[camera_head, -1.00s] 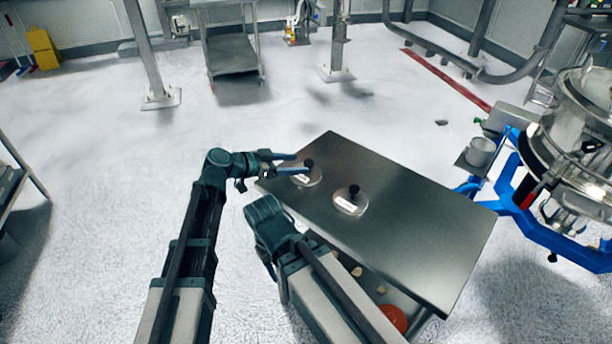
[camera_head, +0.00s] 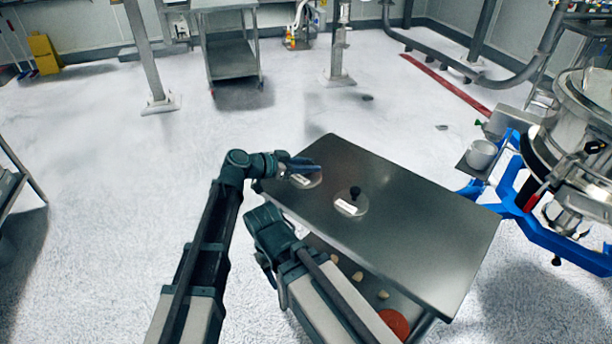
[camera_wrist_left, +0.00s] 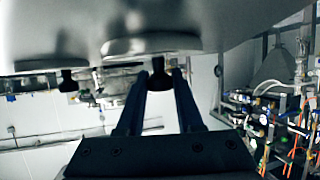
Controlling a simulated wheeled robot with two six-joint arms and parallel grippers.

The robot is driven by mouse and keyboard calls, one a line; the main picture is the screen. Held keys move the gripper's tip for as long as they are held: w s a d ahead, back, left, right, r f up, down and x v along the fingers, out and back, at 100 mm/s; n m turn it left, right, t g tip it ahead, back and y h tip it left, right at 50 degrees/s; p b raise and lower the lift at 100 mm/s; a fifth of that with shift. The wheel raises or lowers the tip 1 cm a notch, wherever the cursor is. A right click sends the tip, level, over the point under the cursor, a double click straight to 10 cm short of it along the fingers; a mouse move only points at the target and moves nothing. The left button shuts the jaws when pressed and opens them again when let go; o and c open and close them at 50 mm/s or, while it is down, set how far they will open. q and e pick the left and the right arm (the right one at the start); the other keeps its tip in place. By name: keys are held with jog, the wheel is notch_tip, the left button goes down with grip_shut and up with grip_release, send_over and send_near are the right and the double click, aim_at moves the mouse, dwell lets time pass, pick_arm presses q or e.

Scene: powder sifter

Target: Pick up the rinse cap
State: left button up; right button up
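Two round, pale caps with black knobs and white labels stand on the metal table (camera_head: 420,235). Their labels are too small to read, so I cannot tell which is the rinse cap. My left gripper (camera_head: 312,165) is at the far-left cap (camera_head: 301,181) and hides its knob in the head view. In the left wrist view, the fingers (camera_wrist_left: 160,76) lie on both sides of a black knob (camera_wrist_left: 160,84); whether they press on it is unclear. The other cap (camera_head: 350,203) stands free to the right.
Small pale pieces and an orange-red round thing (camera_head: 394,323) lie beneath the tabletop. A steel sifter on a blue frame (camera_head: 545,235) stands right of the table, with a small pot (camera_head: 481,154) beside it. The right half of the tabletop is clear.

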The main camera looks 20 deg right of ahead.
aim_at(308, 163)
pick_arm(q)
grip_shut()
jog(key=shift+r, duration=0.2)
notch_tip(308, 163, up, 10)
jog(key=p, duration=1)
jog(key=shift+f, duration=0.15)
